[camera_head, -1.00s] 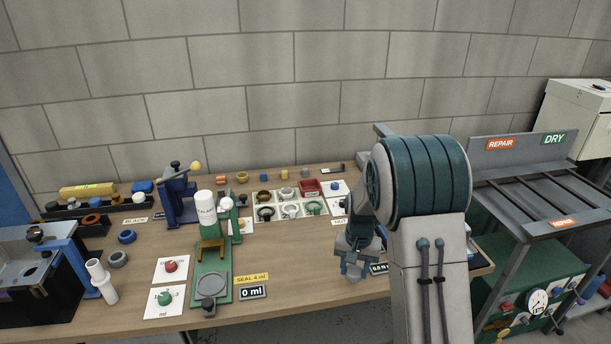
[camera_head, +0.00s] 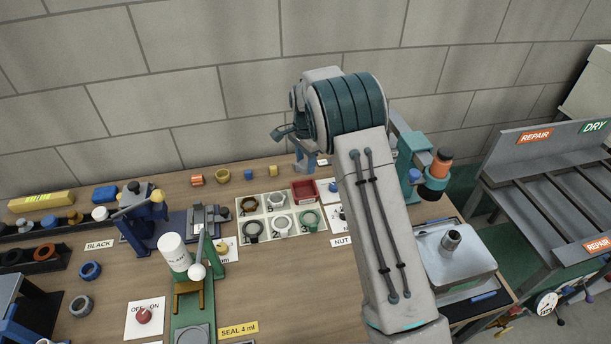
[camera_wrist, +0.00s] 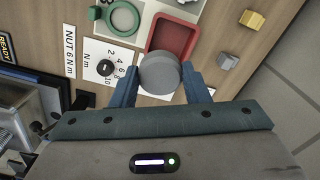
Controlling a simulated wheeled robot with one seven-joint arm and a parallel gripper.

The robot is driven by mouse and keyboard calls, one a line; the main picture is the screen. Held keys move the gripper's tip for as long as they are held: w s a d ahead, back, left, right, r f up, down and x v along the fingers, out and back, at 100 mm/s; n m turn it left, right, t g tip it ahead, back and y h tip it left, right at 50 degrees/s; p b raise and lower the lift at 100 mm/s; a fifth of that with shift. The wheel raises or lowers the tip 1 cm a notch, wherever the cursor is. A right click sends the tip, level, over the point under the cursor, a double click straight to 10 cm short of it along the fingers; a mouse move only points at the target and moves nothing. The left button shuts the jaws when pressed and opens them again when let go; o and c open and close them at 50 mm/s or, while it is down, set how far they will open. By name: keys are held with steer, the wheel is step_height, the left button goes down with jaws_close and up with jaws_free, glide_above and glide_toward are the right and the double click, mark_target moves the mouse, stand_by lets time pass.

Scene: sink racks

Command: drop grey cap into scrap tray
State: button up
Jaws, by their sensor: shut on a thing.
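The grey cap (camera_wrist: 160,74) is round and sits between the two blue fingers of my gripper (camera_wrist: 162,84) in the wrist view. My gripper is shut on it. The red scrap tray (camera_wrist: 187,40) shows just beyond the cap, and the cap covers part of its near edge in that view. The tray looks empty where it can be seen. In the head view the red tray (camera_head: 304,184) stands at the back right corner of the white ring board. My arm hides much of the gripper there, and the cap cannot be made out.
The white board (camera_head: 265,213) holds several rings beside the tray; a green ring (camera_wrist: 122,18) is close in the wrist view. A black knob on a marked card (camera_wrist: 106,68) lies left of the cap. Small yellow (camera_wrist: 252,20) and grey pieces stand right of the tray.

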mark_target(305, 174)
steer(key=shift+w+a, duration=0.15)
steer(key=shift+w, duration=0.05)
steer(key=shift+f, duration=0.15)
steer(key=shift+f+b, duration=1.65)
steer(key=shift+f, duration=1.1)
steer(key=shift+s, duration=0.1)
steer(key=o, duration=1)
steer(key=shift+o, duration=0.2)
steer(key=shift+r, duration=0.1)
step_height(305, 174, up, 14)
steer(key=shift+f+b, duration=0.15)
steer(key=shift+b, duration=1.05)
